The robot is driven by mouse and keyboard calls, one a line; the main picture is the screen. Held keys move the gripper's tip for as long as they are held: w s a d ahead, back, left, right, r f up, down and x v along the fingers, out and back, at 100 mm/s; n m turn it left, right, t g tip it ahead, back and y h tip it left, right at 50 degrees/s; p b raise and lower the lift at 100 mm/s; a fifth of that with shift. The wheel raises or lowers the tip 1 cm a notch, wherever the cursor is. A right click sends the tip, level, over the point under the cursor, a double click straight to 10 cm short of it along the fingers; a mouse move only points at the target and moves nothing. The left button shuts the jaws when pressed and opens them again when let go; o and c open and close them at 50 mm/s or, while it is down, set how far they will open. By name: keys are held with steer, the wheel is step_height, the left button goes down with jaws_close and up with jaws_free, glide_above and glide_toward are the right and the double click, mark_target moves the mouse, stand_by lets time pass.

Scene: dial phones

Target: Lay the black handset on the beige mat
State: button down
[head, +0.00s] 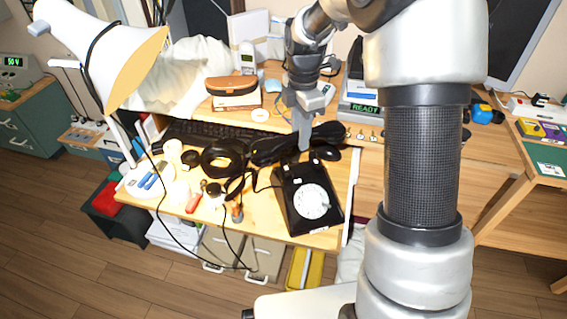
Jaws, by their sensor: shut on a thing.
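The black dial phone (307,200) with its white dial sits near the right front of the wooden desk. The black handset (273,150) lies across my gripper's fingers, just behind the phone body, spanning left and right of them. My gripper (304,143) points down and is shut on the handset. The fingers hide its middle, and I cannot tell whether it is clear of the phone or the desk. I cannot make out a beige mat apart from the light wood of the desk.
A black coil (222,158), a keyboard (205,133) and small tools crowd the desk's left. A white lamp (95,50) leans over that side. A dark cord hangs over the front edge.

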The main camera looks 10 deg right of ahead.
steer(key=a+f+n, duration=0.1)
steer(key=a+n, duration=0.1)
steer(key=a+f+n+p, duration=0.1)
steer(key=n, duration=0.2)
steer(key=a+f+n, duration=0.2)
steer(key=n, duration=0.1)
steer(key=shift+s+a+f, duration=0.1)
steer(key=shift+s+a, duration=0.2)
steer(key=shift+s, duration=0.1)
steer(key=a+f+n+p, duration=0.1)
steer(key=a+f+n, duration=0.2)
steer(key=a+n, duration=0.4)
steer(key=shift+n, duration=0.9)
steer(key=shift+s+d+f+b, duration=0.15)
steer(key=shift+f+b, duration=0.3)
steer(key=shift+f, duration=1.2)
steer(key=shift+s+d+f+b, duration=0.1)
steer(key=shift+f+b, duration=0.35)
steer(key=shift+f, duration=1.2)
steer(key=shift+s+d+f+b, duration=0.15)
steer(key=shift+f+b, duration=0.3)
steer(key=shift+f, duration=1.2)
steer(key=shift+a, duration=0.1)
steer(key=shift+f, duration=0.15)
steer(key=c, duration=1.5)
jaws_free()
steer(key=shift+o, duration=0.2)
